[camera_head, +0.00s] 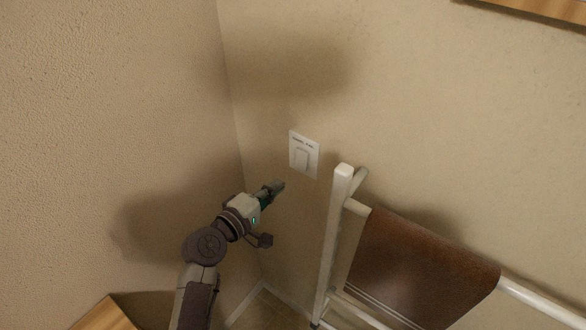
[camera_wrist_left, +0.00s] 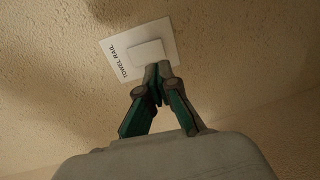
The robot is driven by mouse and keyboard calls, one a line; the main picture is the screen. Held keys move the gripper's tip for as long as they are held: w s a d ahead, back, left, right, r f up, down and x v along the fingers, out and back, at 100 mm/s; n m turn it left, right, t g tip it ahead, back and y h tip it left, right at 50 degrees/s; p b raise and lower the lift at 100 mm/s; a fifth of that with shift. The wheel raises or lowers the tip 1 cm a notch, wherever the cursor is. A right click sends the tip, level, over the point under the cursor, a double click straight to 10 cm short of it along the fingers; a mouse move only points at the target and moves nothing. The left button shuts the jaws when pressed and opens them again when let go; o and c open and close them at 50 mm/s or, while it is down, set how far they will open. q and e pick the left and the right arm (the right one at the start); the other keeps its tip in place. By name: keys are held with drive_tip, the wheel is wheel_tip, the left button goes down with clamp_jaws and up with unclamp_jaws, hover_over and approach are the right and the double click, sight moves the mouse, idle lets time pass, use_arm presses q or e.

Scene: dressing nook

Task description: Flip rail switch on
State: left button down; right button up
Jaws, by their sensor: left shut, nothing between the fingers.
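The rail switch is a white wall plate (camera_head: 304,154) with a raised rocker (camera_head: 302,158), on the beige wall near the corner. In the left wrist view the plate (camera_wrist_left: 117,62) carries the words "TOWEL RAIL", and its rocker (camera_wrist_left: 146,52) is partly behind my fingertips. My left gripper (camera_head: 279,185) is shut and empty, just below and left of the plate in the head view. In the left wrist view its fingertips (camera_wrist_left: 158,70) overlap the rocker's lower edge; I cannot tell whether they touch it. The rocker's on or off position is unclear. My right gripper is not in view.
A white towel rail (camera_head: 337,225) with a brown towel (camera_head: 415,268) stands right of the switch. A side wall (camera_head: 110,120) meets the switch wall at left. A wooden edge (camera_head: 107,315) shows at bottom left. The wall above the switch is clear.

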sight(299, 168)
use_arm(q)
drive_tip(key=p+x, duration=0.1)
drive_tip(key=x, duration=0.5)
drive_tip(key=shift+w, duration=0.1)
drive_tip(key=shift+w+d+f, duration=0.15)
drive_tip(key=shift+w+d, duration=0.25)
drive_tip(key=shift+w, duration=0.05)
drive_tip(key=shift+w+d+t+b, duration=0.1)
drive_tip(key=shift+w+t+b, duration=0.2)
drive_tip(key=shift+b, duration=0.55)
drive_tip(key=shift+s+f, duration=0.1)
